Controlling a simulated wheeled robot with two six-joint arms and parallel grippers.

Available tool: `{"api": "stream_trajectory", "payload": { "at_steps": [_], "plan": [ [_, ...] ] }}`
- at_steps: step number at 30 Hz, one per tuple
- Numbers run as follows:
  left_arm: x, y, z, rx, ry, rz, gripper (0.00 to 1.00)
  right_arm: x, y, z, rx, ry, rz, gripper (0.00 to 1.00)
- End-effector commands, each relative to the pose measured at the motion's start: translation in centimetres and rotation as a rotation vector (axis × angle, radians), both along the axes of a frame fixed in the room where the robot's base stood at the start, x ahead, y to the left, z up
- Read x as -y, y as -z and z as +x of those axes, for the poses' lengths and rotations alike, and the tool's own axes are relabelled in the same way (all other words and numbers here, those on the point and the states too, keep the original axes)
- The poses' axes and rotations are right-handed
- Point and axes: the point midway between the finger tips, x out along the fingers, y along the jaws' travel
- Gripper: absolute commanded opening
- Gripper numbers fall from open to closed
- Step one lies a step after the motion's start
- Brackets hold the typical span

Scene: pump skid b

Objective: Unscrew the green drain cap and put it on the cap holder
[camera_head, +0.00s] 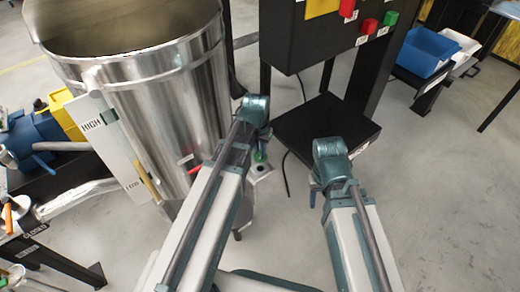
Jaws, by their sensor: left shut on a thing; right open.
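The green drain cap (260,157) shows as a small green patch just below my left gripper (262,148). My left gripper points down and is shut on the cap, though its fingers are small and partly hidden by my own arm. Directly below the cap is a small pale plate with a dark round part (260,170), perhaps the cap holder. I cannot tell whether the cap touches it. My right gripper (314,196) is open and empty, to the right and lower in the picture, pointing down over bare floor. The drain outlet is not clearly visible.
A large open steel tank (165,110) stands left of my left arm, with a level board (112,150). A black control cabinet (325,38) with coloured buttons and a black platform (325,128) are behind my grippers. A blue bin (426,52) is far right. The right floor is clear.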

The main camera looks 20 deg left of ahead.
Motion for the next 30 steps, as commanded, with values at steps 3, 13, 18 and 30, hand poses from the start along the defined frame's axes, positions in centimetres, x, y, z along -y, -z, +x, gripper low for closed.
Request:
{"api": "stream_trajectory", "payload": {
  "at_steps": [3,13,18,30],
  "plan": [
    [0.0,1.6,0.0,0.0,0.0,0.0,0.0,0.0,1.6,0.0,0.001,-0.001,-0.002,0.5],
    [0.0,4.0,0.0,0.0,0.0,0.0,0.0,0.1,4.0,0.1,0.002,-0.002,-0.007,0.5],
    [0.0,4.1,0.0,0.0,0.0,0.0,0.0,0.1,4.1,0.1,0.002,-0.002,-0.007,0.5],
    [0.0,4.0,0.0,0.0,0.0,0.0,0.0,0.2,4.0,0.1,0.002,-0.002,-0.007,0.5]
  ]
}}
